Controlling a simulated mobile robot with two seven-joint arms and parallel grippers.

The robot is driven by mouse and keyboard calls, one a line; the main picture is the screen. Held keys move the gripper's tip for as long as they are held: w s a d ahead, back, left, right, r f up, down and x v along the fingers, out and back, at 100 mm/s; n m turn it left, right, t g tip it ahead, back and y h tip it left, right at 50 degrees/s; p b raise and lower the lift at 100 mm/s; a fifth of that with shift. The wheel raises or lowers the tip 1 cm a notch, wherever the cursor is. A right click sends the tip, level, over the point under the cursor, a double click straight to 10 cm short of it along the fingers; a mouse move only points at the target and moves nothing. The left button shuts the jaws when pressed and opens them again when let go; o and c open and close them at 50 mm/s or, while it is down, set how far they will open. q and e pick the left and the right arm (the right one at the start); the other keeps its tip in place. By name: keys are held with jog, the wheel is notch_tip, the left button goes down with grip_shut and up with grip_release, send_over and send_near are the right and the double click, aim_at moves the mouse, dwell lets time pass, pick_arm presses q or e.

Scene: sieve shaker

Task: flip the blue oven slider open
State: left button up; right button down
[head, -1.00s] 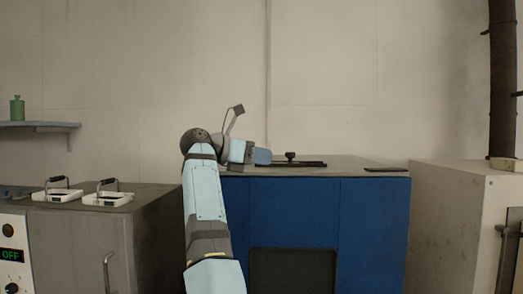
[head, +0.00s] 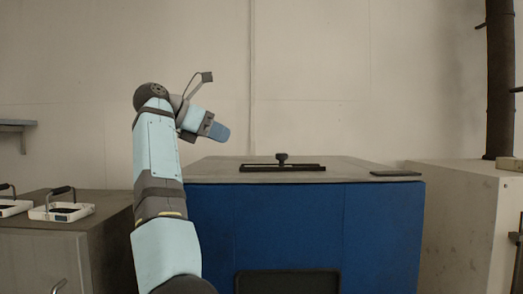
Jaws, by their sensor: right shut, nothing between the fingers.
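The blue oven (head: 300,225) stands in the middle of the head view, with a grey top. My left gripper is out of view.
A dark flat plate (head: 396,173) lies on the oven top at the right. A grey cabinet with a white handled tray (head: 62,211) stands at the left. A pale block (head: 470,225) and a dark pipe (head: 500,80) are at the right. A wall shelf (head: 14,126) is at the far left.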

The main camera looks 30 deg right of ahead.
aim_at(277, 156)
jog(key=p+x, duration=0.1)
jog(key=x, duration=0.3)
jog(key=p+x, duration=0.2)
jog(key=x, duration=0.2)
jog(key=p+x, duration=0.1)
jog(key=x, duration=0.3)
jog(key=shift+w+d+r, duration=0.25)
jog(key=shift+d, duration=0.25)
jog(key=shift+d+f+p, duration=0.15)
jog(key=shift+d+p, duration=0.25)
jog(key=shift+d, duration=0.15)
jog(key=shift+s, duration=0.1)
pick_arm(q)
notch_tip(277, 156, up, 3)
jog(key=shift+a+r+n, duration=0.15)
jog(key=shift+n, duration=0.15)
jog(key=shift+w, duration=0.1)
pick_arm(e)
jog(key=shift+d, duration=0.1)
